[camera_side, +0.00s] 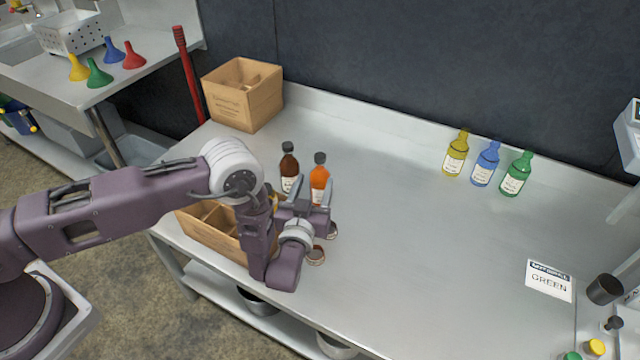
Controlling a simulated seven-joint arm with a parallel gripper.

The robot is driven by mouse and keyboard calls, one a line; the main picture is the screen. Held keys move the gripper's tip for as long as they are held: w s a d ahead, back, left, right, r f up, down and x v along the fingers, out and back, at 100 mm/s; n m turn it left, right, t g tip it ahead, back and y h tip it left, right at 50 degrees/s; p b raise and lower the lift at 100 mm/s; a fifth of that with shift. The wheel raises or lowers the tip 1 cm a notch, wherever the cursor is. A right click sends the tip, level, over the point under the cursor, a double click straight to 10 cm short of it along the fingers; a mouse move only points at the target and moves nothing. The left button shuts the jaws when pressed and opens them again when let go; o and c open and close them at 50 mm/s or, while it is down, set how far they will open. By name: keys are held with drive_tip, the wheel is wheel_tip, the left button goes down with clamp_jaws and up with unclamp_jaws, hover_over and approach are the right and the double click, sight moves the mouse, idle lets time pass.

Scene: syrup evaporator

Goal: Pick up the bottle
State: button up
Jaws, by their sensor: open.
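My gripper (312,187) is open, its two fingers pointing away from the camera towards two bottles near the left of the steel table. An orange bottle (319,178) with a black cap stands upright between or just beyond the fingertips; its lower part is hidden, and I cannot tell if a finger touches it. A dark brown bottle (289,165) with a black cap stands upright just left of it, partly hidden by a finger. A yellow bottle (455,155), a blue bottle (486,165) and a green bottle (516,175) stand upright in a row at the back right.
A wooden crate (227,106) stands at the back left. Another divided crate (196,232) sits at the left front, partly behind my arm. Small round lids (316,256) lie near my gripper. A sign reading GREEN (549,282) is at the right. The table's middle (420,250) is clear.

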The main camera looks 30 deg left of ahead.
sight(322, 154)
drive_tip(key=x, duration=1.1)
drive_tip(key=shift+w+a, duration=0.2)
drive_tip(key=shift+w, duration=0.15)
clamp_jaws()
idle(0.7)
